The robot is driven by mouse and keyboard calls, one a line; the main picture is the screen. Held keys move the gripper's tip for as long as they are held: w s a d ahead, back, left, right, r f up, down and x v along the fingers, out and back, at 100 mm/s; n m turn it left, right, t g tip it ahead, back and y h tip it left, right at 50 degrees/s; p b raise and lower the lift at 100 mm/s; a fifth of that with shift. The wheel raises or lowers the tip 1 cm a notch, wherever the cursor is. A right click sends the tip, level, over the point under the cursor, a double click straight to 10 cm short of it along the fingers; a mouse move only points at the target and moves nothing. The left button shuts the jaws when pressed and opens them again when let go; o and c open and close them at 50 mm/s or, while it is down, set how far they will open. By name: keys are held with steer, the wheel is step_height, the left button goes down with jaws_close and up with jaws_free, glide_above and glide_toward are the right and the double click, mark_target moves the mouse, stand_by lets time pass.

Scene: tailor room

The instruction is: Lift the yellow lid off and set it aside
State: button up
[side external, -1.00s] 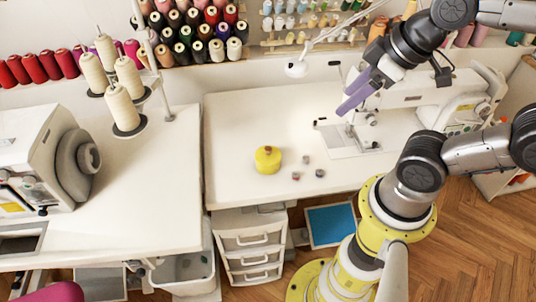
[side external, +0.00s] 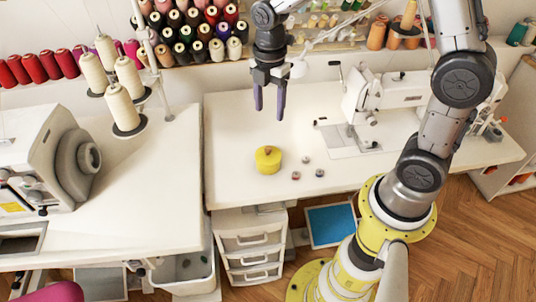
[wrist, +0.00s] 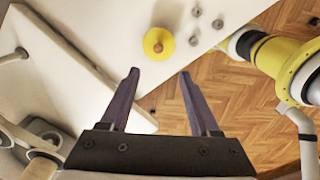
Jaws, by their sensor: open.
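A round yellow pot with a yellow lid (side external: 267,154) and a small brown knob on top stands on the white sewing table. The lid also shows from above in the wrist view (wrist: 159,43), ahead of and between my fingers. My gripper (side external: 270,112) is open and empty, pointing down above the table, higher than the pot and apart from it. Its two purple fingers also show in the wrist view (wrist: 159,75). I cannot make out the seam between lid and pot.
Three small bobbins (side external: 296,176) lie to the right of the pot. A white sewing machine (side external: 385,100) stands at the right of the table. A thread stand with cream cones (side external: 128,80) rises at the left. The table top around the pot is mostly clear.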

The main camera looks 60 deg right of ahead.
glide_above(268, 148)
steer(key=f, duration=0.8)
steer(key=shift+s, duration=0.2)
steer(key=shift+w+f, duration=0.15)
steer(key=shift+f, duration=1.35)
steer(key=shift+w+f, duration=0.1)
steer(key=shift+f, duration=1.35)
jaws_close()
